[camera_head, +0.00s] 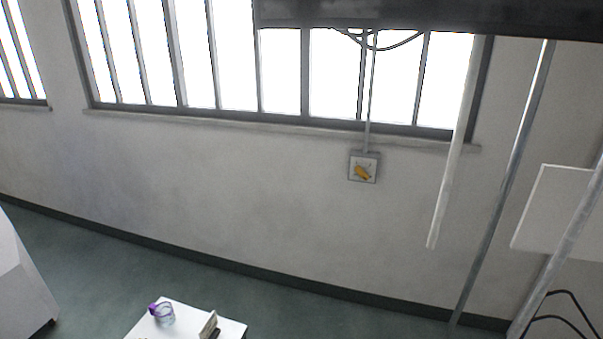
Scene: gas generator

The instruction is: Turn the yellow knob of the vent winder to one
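The vent winder (352,168) is a small square light-grey box on the wall below the window. Its yellow knob (362,173) sits at the middle of the box face and looks slanted, from upper left to lower right. The markings around the knob are too small to read. A thin conduit runs up from the box past the window. Neither of my grippers shows in the head view.
A white table (176,316) with a clear purple-topped container (162,313) and a small upright item (208,324) stands at the bottom. Slanted poles (505,180) and a white panel (555,210) are at right. A white block (18,275) is at left. Green floor lies between.

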